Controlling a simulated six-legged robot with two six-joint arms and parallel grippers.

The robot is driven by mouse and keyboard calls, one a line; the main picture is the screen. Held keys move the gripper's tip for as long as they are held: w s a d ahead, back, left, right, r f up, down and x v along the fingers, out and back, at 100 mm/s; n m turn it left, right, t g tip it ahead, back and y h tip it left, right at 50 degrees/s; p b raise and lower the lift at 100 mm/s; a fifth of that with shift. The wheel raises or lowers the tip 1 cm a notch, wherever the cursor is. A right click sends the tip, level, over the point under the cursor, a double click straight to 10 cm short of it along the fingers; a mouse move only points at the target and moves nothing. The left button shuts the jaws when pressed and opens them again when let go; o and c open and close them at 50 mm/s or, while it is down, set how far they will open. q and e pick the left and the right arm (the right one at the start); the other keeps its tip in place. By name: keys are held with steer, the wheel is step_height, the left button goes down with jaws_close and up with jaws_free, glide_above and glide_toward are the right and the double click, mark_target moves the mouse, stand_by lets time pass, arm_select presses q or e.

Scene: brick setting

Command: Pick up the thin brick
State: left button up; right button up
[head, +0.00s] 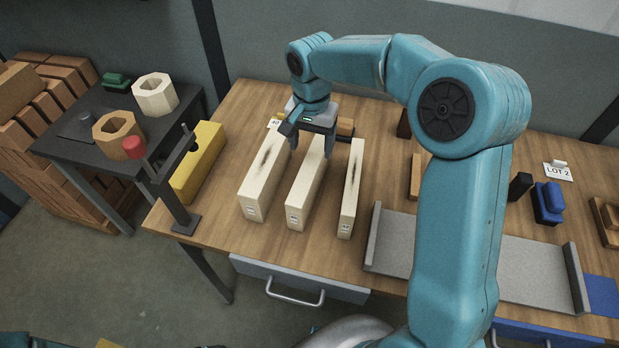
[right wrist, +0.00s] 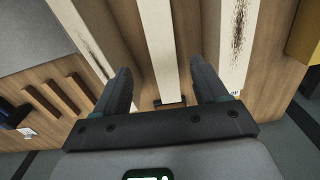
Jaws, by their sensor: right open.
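Three long cream bricks lie side by side on the wooden table. The thin brick (head: 350,192) is the rightmost and narrowest in the head view, with a dark smudge on top; in the right wrist view it is at the left (right wrist: 88,38). The middle brick (head: 305,190) is plain on top. The widest brick (head: 262,182) is on the left and has a dark smudge. My right gripper (head: 311,145) is open over the far end of the middle brick. In the right wrist view its fingers (right wrist: 161,70) are on either side of that brick, touching nothing clearly. My left gripper is not in view.
A grey tray (head: 375,235) lies right of the thin brick, partly behind my right arm. A yellow block (head: 198,160) and a post with a red knob (head: 133,147) stand to the left. Small wooden blocks stand farther back. A drawer handle (head: 295,296) projects below the front edge.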

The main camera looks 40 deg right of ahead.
mark_target(310, 165)
steer(key=shift+w+f, duration=0.1)
steer(key=shift+f, duration=0.65)
steer(key=shift+s+a+f, duration=0.2)
steer(key=shift+s+f, duration=0.1)
steer(key=shift+s, duration=0.05)
steer(key=f, duration=0.3)
steer(key=w+f+p, duration=0.1)
steer(key=shift+d+f, duration=0.15)
steer(key=shift+d, duration=0.1)
steer(key=shift+f, duration=0.35)
steer(key=shift+s+a, duration=0.1)
steer(key=shift+s, duration=0.1)
steer(key=shift+w, duration=0.2)
steer(key=c, duration=1)
jaws_close()
steer(key=shift+s, duration=0.1)
